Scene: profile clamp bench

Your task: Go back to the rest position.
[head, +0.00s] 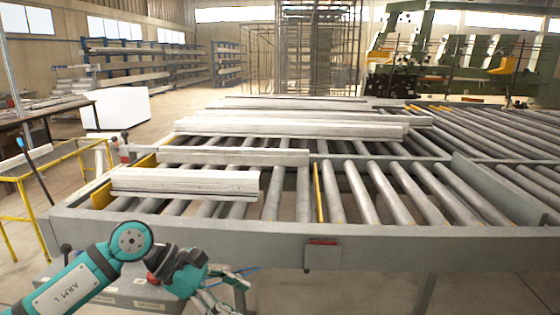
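My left gripper (238,290) is low in the head view, in front of the near rail of the roller table (400,246). Its fingers look spread apart with nothing between them, and its lower part is cut by the bottom edge. My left arm comes in from the lower left. My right gripper is not in view. Pale profiles lie across the rollers: a near stack (185,182), a middle one (245,157) and longer ones behind (290,127). The gripper is apart from all of them.
A grey box-like unit (140,292) sits below the table's near rail, close behind my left arm. A red part (322,241) sticks out on the front rail. A yellow railing (40,180) and a white block (116,108) stand left. Open floor shows beneath the table.

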